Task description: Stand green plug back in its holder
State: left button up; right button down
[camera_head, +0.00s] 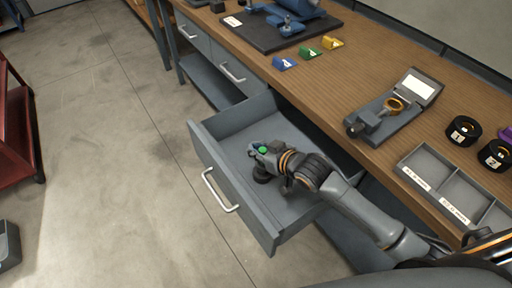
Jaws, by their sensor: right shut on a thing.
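The green plug (263,150) shows as a small round green top between the fingers of my right gripper (259,158). My right gripper is shut on it, inside the open drawer (214,138). The fingers hide most of the plug, and I cannot tell whether it touches the drawer floor. A small green block (309,54) with a pale mark stands on the wooden bench, between a blue block (285,63) and a yellow block (333,43). I cannot tell whether this green block is the plug's holder. My left gripper is not in view.
The wooden bench (340,75) carries a dark mat with a blue device (287,20), a grey instrument (385,112), black rings (463,131) and a grey divided tray (448,180). The drawer walls surround my right gripper. The bench edge is close behind the drawer.

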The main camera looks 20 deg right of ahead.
jog(key=shift+p, duration=0.45)
dwell(0.8)
jog(key=shift+f+b, duration=0.8)
jog(key=shift+f, duration=1.05)
dwell(1.0)
jog(key=c, duration=1.1)
grip_release()
jog(key=shift+s, duration=0.1)
notch_tip(320, 180, up, 8)
jog(key=p, duration=0.9)
jog(key=shift+r, duration=0.1)
